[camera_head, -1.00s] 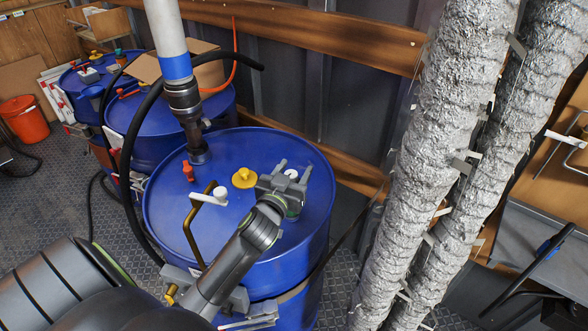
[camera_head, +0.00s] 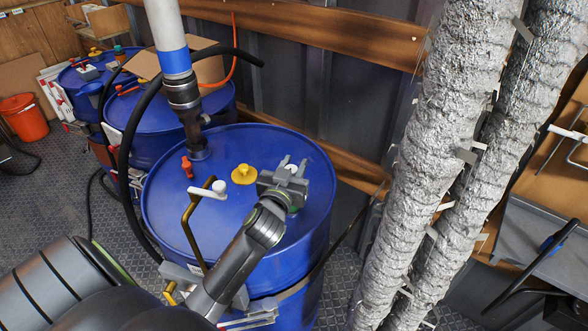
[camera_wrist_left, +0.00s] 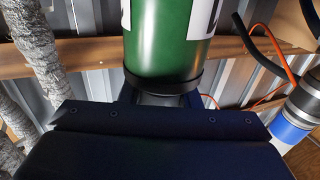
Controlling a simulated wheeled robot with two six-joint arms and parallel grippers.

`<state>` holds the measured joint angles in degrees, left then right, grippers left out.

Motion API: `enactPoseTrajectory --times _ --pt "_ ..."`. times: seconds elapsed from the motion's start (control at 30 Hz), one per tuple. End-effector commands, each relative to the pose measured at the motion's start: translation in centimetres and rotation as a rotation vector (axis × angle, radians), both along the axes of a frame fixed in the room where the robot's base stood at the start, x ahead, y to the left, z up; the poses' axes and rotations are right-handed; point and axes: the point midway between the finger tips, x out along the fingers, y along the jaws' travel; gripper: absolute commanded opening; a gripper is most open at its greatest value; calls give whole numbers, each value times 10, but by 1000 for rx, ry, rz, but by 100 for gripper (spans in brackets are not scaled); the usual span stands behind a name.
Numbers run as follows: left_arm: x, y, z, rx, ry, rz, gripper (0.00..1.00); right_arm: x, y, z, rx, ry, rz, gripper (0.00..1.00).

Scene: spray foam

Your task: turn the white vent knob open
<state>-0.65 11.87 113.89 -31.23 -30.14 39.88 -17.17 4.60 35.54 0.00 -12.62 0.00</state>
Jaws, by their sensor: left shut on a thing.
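The white vent knob (camera_head: 291,168) is a small white piece on the top of the near blue drum (camera_head: 240,220), seen between my left fingertips. My left gripper (camera_head: 293,165) is above the right part of the drum lid and shut on the knob, with one finger on each side. The fingers and palm hide the lower part of the knob, so its turn angle cannot be read. The wrist view does not clearly show the knob or the fingertips. My right gripper is not in view.
A yellow cap (camera_head: 244,174), an orange-red valve (camera_head: 187,167) and a brass crank with a white grip (camera_head: 208,192) are left of the gripper. A pump pipe (camera_head: 184,95) rises behind. Silvery wrapped pipes (camera_head: 440,150) stand right. The wrist view shows a green cylinder (camera_wrist_left: 165,45).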

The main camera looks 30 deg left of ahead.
Motion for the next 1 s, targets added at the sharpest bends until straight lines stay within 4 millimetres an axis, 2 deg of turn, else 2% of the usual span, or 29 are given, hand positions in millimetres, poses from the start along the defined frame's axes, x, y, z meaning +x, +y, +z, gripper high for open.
enactPoseTrajectory --times 0.2,0.23,0.4,0.77,0.87,1.0 --pt "0 0 0 -3 1 1 7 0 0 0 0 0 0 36" --pt "0 0 0 -3 1 1 31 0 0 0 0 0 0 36" --pt "0 0 0 -2 1 1 52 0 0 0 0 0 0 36" --pt "-4 -1 -1 -2 1 1 52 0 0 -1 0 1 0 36" --pt "-15 -4 -2 -3 2 1 52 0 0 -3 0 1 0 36" --pt "-40 -11 -3 -6 3 2 52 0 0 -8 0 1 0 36"
